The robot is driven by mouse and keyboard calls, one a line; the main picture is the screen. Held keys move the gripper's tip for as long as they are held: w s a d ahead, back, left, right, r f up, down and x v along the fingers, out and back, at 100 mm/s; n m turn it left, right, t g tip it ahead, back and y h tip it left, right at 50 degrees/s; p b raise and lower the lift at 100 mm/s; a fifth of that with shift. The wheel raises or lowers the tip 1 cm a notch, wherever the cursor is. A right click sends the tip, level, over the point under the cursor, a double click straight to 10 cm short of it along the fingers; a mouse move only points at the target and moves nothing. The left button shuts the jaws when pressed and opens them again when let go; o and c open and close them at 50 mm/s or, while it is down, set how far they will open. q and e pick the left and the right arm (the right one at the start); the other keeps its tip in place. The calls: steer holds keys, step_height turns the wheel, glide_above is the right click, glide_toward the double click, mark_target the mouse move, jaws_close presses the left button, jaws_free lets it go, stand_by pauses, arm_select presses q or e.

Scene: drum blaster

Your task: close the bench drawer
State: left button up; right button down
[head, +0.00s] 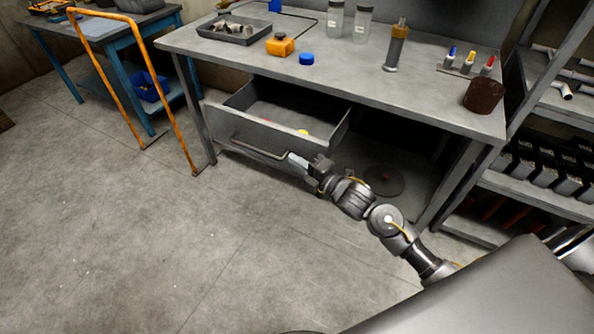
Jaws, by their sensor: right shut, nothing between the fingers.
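The grey bench drawer (262,131) stands pulled out below the top of the metal bench (330,75). A bar handle (258,149) runs along the drawer's front. My right gripper (294,157) is shut and empty at the right end of the handle, in front of the drawer front. I cannot tell whether it touches the handle. My left gripper is not in view.
On the bench top are a grey tray (233,36), an orange item (280,45), a blue cap (306,59), jars and a brown pot (483,95). An orange frame (172,98) stands at the left. A shelf rack (540,190) stands at the right. The floor in front is clear.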

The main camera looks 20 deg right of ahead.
steer(key=shift+w+d, duration=0.3)
steer(key=shift+d, duration=0.1)
